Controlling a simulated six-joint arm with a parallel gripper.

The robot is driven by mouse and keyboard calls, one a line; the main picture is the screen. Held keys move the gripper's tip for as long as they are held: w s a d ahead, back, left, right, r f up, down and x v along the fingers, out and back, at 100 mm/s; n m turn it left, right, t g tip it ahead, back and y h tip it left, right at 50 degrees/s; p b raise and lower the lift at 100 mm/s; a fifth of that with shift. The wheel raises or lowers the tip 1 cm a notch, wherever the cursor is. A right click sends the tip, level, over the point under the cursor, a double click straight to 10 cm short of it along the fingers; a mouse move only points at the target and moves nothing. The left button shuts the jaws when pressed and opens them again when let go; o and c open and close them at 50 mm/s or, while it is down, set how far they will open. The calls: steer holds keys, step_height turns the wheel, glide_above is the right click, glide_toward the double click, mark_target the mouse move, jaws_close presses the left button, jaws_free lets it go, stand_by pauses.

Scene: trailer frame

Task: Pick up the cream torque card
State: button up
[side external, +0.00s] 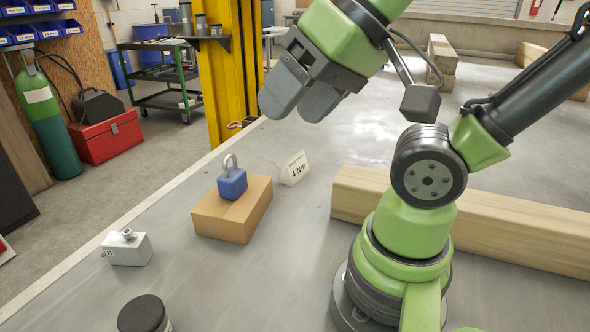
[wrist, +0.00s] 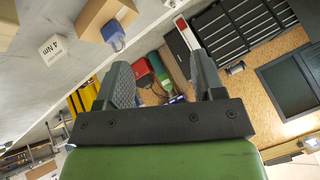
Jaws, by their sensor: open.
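The cream torque card (side external: 294,168) is a small folded card marked "4 Nm". It stands on the grey bench just behind and right of a cardboard box. In the wrist view the card (wrist: 54,49) shows at the upper left, outside the space between the fingers. My gripper (side external: 299,104) is open and empty, above the bench and higher than the card, with a clear gap between them. Its two fingers also show in the wrist view (wrist: 164,78), spread apart with nothing between them.
A blue padlock (side external: 232,182) stands on the cardboard box (side external: 217,220), close to the card. A wooden beam (side external: 500,229) lies to the right. A small grey box with a knob (side external: 128,249) and a black-lidded jar (side external: 142,315) are at the front left. Bare bench lies behind the card.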

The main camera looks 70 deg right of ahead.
steer(key=w+d+f+m+g+h, duration=0.2)
steer(key=w+d+m, duration=0.3)
steer(key=w+d, duration=0.25)
steer(key=w+d+f+m+g+h, duration=0.25)
steer(key=w+d+m, duration=0.25)
steer(key=w+d, duration=0.25)
steer(key=d+f+m+g, duration=0.1)
steer(key=d+f+m, duration=0.1)
steer(key=d+f, duration=0.2)
steer(key=d+f+m+g, duration=0.1)
steer(key=d+f+m, duration=0.1)
steer(key=d+f, duration=0.3)
steer(key=d+f+m+g+h, duration=0.1)
steer(key=d+f, duration=0.4)
steer(key=d, duration=0.1)
steer(key=shift+w+d+f+m, duration=0.1)
steer(key=shift+d+f+m, duration=0.1)
steer(key=shift+m, duration=0.2)
glide_above(296, 161)
steer(key=a, duration=0.2)
steer(key=x, duration=0.4)
steer(key=shift+w+a+f, duration=0.3)
steer(key=shift+a+f, duration=0.05)
steer(key=shift+d+x, duration=0.2)
steer(key=shift+x, duration=2.75)
steer(key=shift+f, duration=0.2)
